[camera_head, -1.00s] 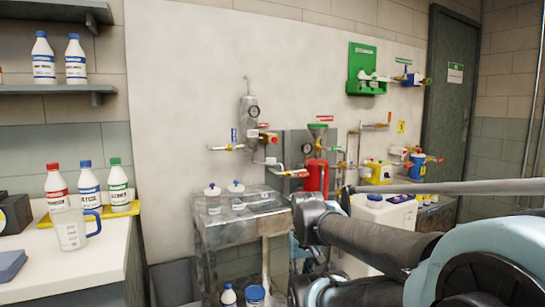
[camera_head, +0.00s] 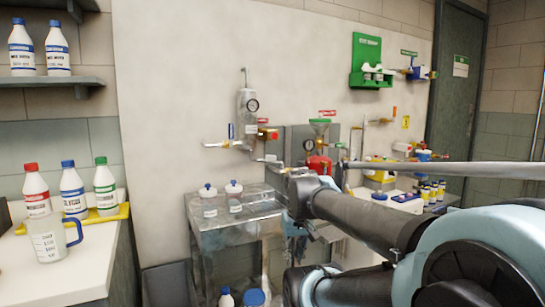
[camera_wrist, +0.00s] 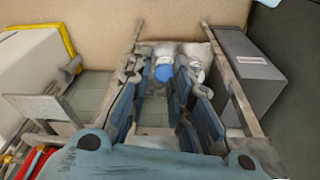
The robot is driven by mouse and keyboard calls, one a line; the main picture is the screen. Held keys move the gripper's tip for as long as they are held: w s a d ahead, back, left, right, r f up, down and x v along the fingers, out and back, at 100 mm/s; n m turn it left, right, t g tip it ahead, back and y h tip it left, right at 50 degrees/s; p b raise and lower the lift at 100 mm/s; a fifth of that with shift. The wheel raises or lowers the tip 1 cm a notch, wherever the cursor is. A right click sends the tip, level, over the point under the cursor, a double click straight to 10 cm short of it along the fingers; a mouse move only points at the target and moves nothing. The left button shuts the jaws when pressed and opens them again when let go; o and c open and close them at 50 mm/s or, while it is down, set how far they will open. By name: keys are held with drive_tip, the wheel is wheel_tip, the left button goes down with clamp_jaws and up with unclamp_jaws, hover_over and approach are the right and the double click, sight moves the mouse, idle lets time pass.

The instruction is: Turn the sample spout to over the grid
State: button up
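A grey sample cylinder (camera_head: 247,110) with a round gauge is fixed to the wall panel in the head view. A small pale pipe piece that may be the sample spout (camera_head: 270,158) sticks out below it, above a grey stand (camera_head: 212,238). Whether the stand's top is the grid, I cannot tell; its surface looks glossy. My gripper (camera_wrist: 158,90) points down in the wrist view, its two blue-grey fingers apart with nothing held between them. In the head view my arm hides much of the gripper and the piping behind it. The spout is not clear in the wrist view.
Two small bottles (camera_head: 222,196) stand on the stand. A blue-capped bottle (camera_wrist: 163,72) stands low beyond my fingers. A counter (camera_head: 65,268) with a jug (camera_head: 47,242) is at left.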

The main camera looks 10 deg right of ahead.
drive_tip(key=w+r+n+y, duration=0.1)
drive_tip(key=w+r+n, duration=0.2)
drive_tip(key=w+r, duration=0.8)
drive_tip(key=w+r+n+y, duration=0.1)
drive_tip(key=w+r+n, duration=0.2)
drive_tip(key=w+r, duration=0.8)
drive_tip(key=w+d+r+n+y, duration=0.1)
drive_tip(key=w+d+r+n, duration=0.2)
drive_tip(key=w+r, duration=0.5)
drive_tip(key=w+d+r+n+y, duration=0.1)
drive_tip(key=w+d+r+n, duration=0.15)
drive_tip(key=w+r, duration=0.65)
drive_tip(key=shift+m, duration=0.25)
drive_tip(key=x, duration=1.1)
drive_tip(key=d+x, duration=0.1)
drive_tip(key=x, duration=0.5)
drive_tip(key=shift+f, duration=0.3)
drive_tip(key=shift+c, duration=0.2)
clamp_jaws()
